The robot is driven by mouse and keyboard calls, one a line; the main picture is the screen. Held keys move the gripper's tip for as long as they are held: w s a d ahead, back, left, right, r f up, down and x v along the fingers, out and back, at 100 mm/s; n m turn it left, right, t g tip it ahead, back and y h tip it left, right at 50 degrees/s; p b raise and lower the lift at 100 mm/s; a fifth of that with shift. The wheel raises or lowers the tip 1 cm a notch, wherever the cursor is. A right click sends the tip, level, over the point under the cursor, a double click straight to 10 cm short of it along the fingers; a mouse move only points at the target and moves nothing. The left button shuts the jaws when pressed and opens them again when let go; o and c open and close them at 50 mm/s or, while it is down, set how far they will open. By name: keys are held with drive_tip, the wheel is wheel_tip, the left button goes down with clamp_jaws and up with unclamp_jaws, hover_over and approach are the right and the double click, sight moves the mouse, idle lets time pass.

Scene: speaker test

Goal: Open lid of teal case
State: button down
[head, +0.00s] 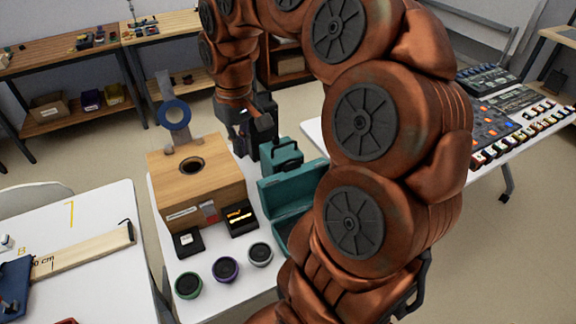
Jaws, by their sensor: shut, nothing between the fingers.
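The teal case (270,212) stands on the white table, right of a wooden box. Its lid (288,188) appears raised and leaning back at the rear edge, with part of the hollow base showing in front. My own arm hides the right side of the case. A smaller teal piece with a dark handle (283,158) shows just behind the lid; I cannot tell whether it belongs to the case. My gripper (258,142) is dark, shut and empty. It is behind and left of the lid, near the wooden box's back right corner; its fingertips are hard to make out.
The wooden box (222,190) has a round hole on top and a blue ring (174,115) behind. Small black boxes (188,242) and three round speakers (225,269) stand in front. A table with a mixer (495,125) is at right, another with a ruler board (85,252) at left.

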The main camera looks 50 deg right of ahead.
drive_tip(key=w+d+f+m+b, duration=0.15)
drive_tip(key=d+f, duration=0.25)
drive_tip(key=d, duration=0.5)
drive_tip(key=w+d+f+m+b, duration=0.1)
drive_tip(key=d+f+m+b, duration=0.15)
drive_tip(key=d, duration=0.65)
drive_tip(key=shift+n, duration=0.4)
wheel_tip(320, 180, down, 10)
drive_tip(key=shift+a+f+p, duration=0.15)
drive_tip(key=shift+p, duration=1.1)
drive_tip(key=shift+a+t+b, duration=0.1)
drive_tip(key=shift+t+b, duration=0.2)
drive_tip(key=shift+b, duration=0.25)
